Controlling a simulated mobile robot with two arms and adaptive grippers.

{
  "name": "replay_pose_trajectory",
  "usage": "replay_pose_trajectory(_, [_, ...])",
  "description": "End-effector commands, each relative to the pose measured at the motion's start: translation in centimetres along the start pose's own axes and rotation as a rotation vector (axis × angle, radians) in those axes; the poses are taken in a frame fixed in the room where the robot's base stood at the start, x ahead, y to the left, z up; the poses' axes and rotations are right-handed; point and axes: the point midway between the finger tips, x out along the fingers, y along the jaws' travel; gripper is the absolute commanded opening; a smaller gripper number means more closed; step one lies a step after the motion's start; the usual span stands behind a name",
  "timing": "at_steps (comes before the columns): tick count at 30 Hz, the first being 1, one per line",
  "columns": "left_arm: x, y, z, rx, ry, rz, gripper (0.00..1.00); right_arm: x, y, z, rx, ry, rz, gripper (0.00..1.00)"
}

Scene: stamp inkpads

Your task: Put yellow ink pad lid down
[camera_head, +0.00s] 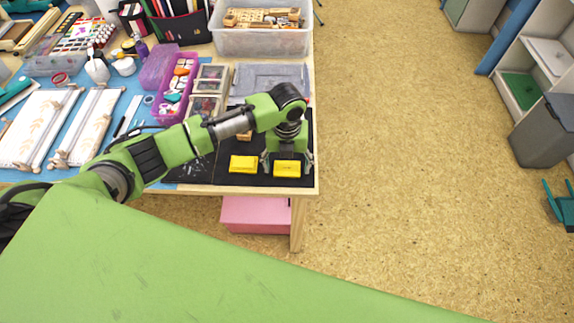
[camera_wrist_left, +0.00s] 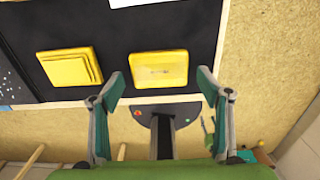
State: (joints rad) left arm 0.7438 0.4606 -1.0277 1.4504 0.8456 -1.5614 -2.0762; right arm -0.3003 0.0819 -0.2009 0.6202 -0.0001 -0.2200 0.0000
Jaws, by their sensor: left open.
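The yellow ink pad lid (camera_head: 287,169) lies on the black mat near the table's front right corner. It also shows in the left wrist view (camera_wrist_left: 160,69) as a flat rectangle with a raised rim and a small dark mark. A second yellow piece (camera_head: 243,164), seemingly the ink pad base, lies apart to its left; the left wrist view shows its stepped edges (camera_wrist_left: 70,68). My left gripper (camera_head: 287,162) points down over the lid. Its fingers (camera_wrist_left: 161,82) are open, one towards each side of the lid, without visible grip. My right gripper is out of view.
The black mat (camera_wrist_left: 115,25) reaches close to the table's front edge. A wooden block (camera_head: 244,136) and a grey tray (camera_head: 268,80) are behind my gripper. A purple box (camera_head: 176,90) and clear bin (camera_head: 262,38) stand further back. Open floor lies right of the table.

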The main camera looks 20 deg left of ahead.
Motion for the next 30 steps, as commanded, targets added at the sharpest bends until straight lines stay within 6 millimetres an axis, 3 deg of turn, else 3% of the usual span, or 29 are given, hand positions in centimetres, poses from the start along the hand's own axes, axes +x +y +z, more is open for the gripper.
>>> replay_pose_trajectory(15, [-9.9,-0.1,0.2,0.000,-0.004,-0.002,0.70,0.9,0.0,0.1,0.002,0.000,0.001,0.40])
replay_pose_trajectory(21, [-11.6,0.0,0.1,-0.001,-0.001,0.000,0.70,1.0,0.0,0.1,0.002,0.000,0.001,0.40])
replay_pose_trajectory(30, [-11.7,0.0,0.0,-0.001,0.000,0.000,0.70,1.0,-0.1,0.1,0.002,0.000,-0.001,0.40])
